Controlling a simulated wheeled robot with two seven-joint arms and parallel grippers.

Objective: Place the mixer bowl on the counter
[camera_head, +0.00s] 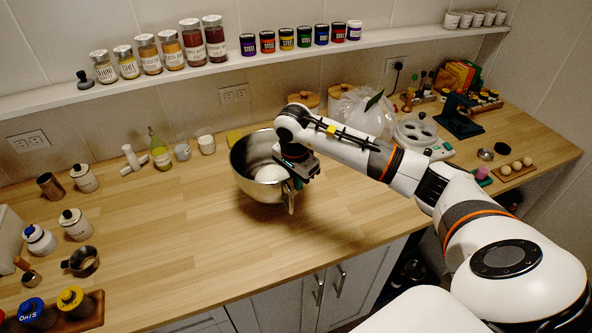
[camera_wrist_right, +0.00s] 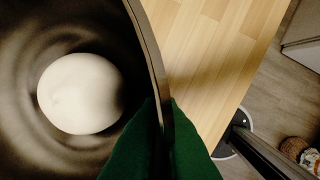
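The mixer bowl (camera_head: 241,178) is a shiny steel bowl with a handle, over the middle of the wooden counter (camera_head: 150,235). It looks slightly tilted; I cannot tell whether its base touches the counter. My right gripper (camera_head: 293,176) is at its right rim. In the right wrist view, the green fingers of this gripper (camera_wrist_right: 163,135) lie on both sides of the rim of the bowl (camera_wrist_right: 147,45), shut on it. A pale round shape (camera_wrist_right: 80,93) shows inside the bowl. My left gripper is not in view.
The counter left of and in front of the bowl is clear. Jars, a bottle (camera_head: 159,150) and cups line the back and left. A white scale-like appliance (camera_head: 420,138) and a wrapped bag (camera_head: 362,112) stand right of the bowl. A jar shelf (camera_head: 130,85) runs above.

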